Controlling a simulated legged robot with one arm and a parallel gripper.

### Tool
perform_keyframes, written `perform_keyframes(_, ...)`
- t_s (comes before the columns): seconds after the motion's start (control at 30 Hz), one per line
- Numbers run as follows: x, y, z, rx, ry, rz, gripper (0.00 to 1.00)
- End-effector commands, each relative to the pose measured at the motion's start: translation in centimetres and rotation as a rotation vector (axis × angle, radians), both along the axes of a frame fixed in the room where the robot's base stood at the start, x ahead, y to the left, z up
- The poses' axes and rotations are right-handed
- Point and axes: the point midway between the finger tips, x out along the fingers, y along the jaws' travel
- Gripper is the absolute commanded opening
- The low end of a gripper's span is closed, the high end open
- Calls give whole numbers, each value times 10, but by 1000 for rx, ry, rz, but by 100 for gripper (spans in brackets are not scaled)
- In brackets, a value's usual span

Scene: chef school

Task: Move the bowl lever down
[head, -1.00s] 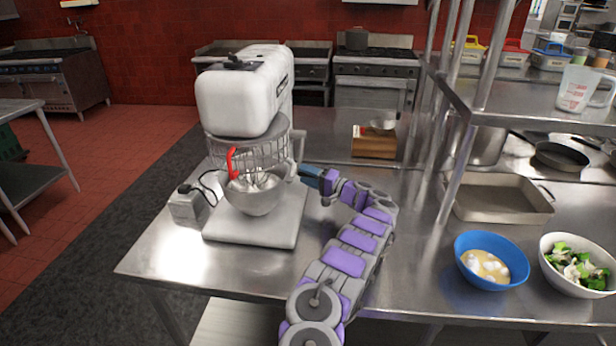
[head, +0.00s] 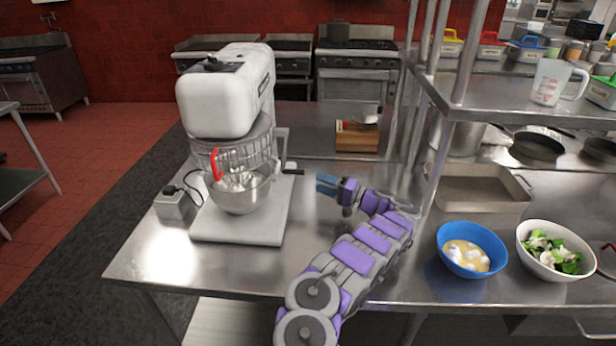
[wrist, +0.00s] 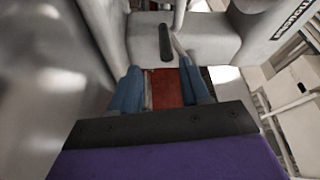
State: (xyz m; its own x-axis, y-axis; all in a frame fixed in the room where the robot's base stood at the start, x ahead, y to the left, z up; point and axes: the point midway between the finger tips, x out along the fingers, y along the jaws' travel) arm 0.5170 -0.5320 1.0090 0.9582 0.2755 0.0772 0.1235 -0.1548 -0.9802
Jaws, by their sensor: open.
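The white stand mixer (head: 226,100) stands on the steel table in the head view, with a metal bowl (head: 240,192) beneath its wire guard. The bowl lever (head: 291,168) has a dark handle and sticks out from the mixer's right side, roughly level. In the wrist view the lever's dark handle (wrist: 166,42) lies just beyond the fingertips, near the middle top. My gripper (head: 320,184) is to the right of the lever, apart from it, pointing toward the mixer. Its blue fingers also show in the wrist view (wrist: 161,76), spread apart with nothing between them.
A red handle (head: 215,163) sits at the guard's left. A grey box (head: 174,204) with a cable is left of the mixer. A blue bowl (head: 470,240), a white bowl of vegetables (head: 553,262) and a shelf post (head: 447,140) are to the right.

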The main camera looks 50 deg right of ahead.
Motion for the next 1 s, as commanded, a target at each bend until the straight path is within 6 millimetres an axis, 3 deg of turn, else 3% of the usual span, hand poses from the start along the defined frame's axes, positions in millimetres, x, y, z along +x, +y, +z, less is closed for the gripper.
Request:
perform_keyframes(0.1,-23,-8,-1,0,2,-4,46)
perform_keyframes(0.3,-45,-14,-4,-2,1,-2,46)
perform_keyframes(1.0,-51,-16,-5,-1,1,-1,46)
